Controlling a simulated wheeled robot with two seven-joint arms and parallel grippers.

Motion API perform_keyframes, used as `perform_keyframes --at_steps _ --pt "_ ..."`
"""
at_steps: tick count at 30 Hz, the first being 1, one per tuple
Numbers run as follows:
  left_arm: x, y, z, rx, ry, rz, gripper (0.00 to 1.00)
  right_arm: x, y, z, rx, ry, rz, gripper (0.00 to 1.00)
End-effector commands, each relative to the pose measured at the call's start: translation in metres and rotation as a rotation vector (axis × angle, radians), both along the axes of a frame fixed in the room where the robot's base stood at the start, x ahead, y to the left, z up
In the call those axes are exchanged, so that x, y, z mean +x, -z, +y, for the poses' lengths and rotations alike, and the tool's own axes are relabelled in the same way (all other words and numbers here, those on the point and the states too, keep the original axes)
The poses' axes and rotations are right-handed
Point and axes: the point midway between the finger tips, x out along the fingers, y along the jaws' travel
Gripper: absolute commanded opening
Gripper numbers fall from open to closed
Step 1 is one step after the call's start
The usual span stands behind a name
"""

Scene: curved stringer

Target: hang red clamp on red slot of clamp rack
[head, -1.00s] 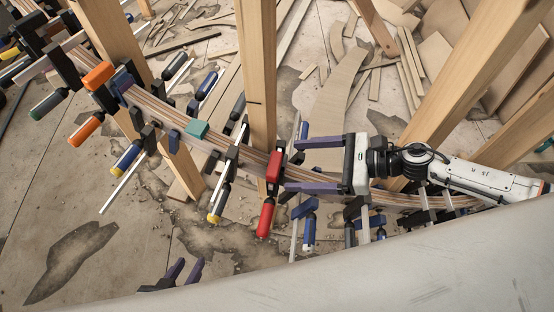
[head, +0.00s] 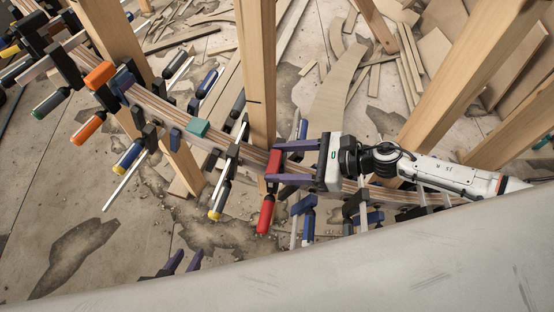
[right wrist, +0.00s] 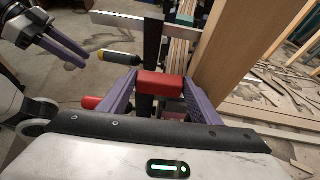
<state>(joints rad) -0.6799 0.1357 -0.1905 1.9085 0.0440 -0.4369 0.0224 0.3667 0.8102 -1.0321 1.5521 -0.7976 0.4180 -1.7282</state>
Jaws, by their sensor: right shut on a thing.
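The red clamp (head: 267,214) is on the curved laminated stringer (head: 171,117), beside a wooden post. Its red handle hangs down. My right gripper (head: 272,162) reaches in from the right with its purple fingers on either side of the clamp's red upper part. In the right wrist view the red block (right wrist: 160,84) sits between the two fingers, which are shut on it. My left gripper (head: 184,262) is low in the head view, well away from the clamp, its two fingertips apart and empty. I cannot make out a clamp rack or red slot.
Several other clamps line the stringer, including an orange-handled clamp (head: 88,127) and yellow-tipped ones. A teal block (head: 198,127) lies on it. Wooden posts (head: 255,70) stand close behind the red clamp. Wood offcuts lie on the floor. A pale surface (head: 400,265) fills the lower right.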

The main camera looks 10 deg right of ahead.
Motion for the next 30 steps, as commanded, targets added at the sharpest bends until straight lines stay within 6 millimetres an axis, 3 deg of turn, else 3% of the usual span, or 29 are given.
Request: perform_keyframes --at_steps 1,4,14,23,30 --pt "-0.001 0.000 0.000 0.000 0.000 0.002 0.31 0.000 0.000 0.000 0.000 0.000 0.000 0.14" --pt "-0.002 0.001 0.000 0.000 0.000 0.005 0.31 0.000 0.000 0.000 0.000 0.000 0.000 0.00" --pt "-0.004 0.001 0.000 0.001 0.000 0.008 0.31 0.001 -0.005 0.000 0.002 -0.001 -0.004 0.00" --pt "-0.004 -0.004 0.000 0.001 0.000 0.007 0.31 0.001 -0.037 0.000 0.001 -0.003 -0.009 0.00" --pt "-0.004 0.014 0.000 0.000 0.000 0.005 0.31 -0.018 -0.031 -0.040 -0.002 0.003 0.001 0.00"
